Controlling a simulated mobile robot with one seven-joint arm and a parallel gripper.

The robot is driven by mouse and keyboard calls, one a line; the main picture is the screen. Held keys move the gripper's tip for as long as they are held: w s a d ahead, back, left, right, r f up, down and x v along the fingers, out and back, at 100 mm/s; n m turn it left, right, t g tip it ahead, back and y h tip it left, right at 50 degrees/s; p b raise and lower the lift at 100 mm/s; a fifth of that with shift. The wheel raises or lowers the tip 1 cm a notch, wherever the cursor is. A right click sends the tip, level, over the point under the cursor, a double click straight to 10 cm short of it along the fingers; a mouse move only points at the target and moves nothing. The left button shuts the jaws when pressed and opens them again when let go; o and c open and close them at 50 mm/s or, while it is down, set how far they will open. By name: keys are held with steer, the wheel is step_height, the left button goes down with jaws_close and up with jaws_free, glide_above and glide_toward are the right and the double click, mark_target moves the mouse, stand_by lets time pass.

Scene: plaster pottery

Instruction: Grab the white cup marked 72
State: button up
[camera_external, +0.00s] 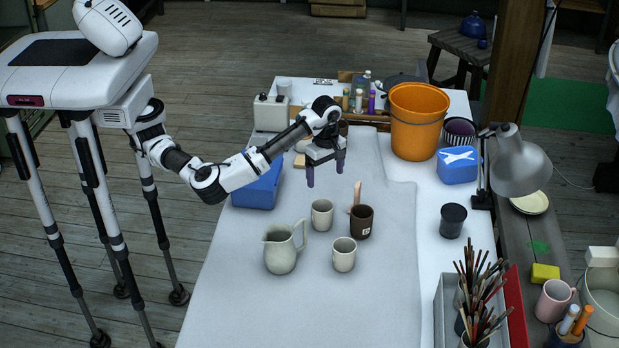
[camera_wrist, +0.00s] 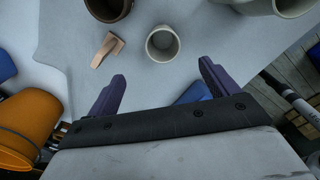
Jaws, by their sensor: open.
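Two white cups stand upright on the cloth-covered table; the nearer cup (camera_external: 344,258) is in front, and the farther cup (camera_external: 321,217) is behind it to the left. I cannot read a 72 on either. In the wrist view one white cup (camera_wrist: 162,44) shows from above, just beyond the fingertips and roughly centred between them; it seems to be the farther cup. My gripper (camera_external: 325,171) is open and empty, above and behind the farther cup in the external view. Its two purple fingers (camera_wrist: 162,82) also show in the wrist view, apart and not touching any cup.
A pale pitcher (camera_external: 279,253) stands left. An orange bucket (camera_external: 413,125) and blue bin (camera_external: 257,193) flank the arm. The front cloth is clear.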

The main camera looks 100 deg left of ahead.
glide_toward(322, 207)
step_height(322, 207, down, 2)
steer(key=w+d, duration=0.1)
steer(key=d, duration=0.2)
steer(key=shift+s+a+f+p, duration=0.15)
steer(key=shift+f+p, duration=0.3)
steer(key=shift+f, duration=1.05)
steer(key=shift+s+d+f+p, duration=0.15)
steer(key=shift+f+p, duration=0.3)
steer(key=shift+f, duration=1)
steer(key=shift+a, duration=0.1)
steer(key=c, duration=1.2)
steer(key=shift+r, duration=0.15)
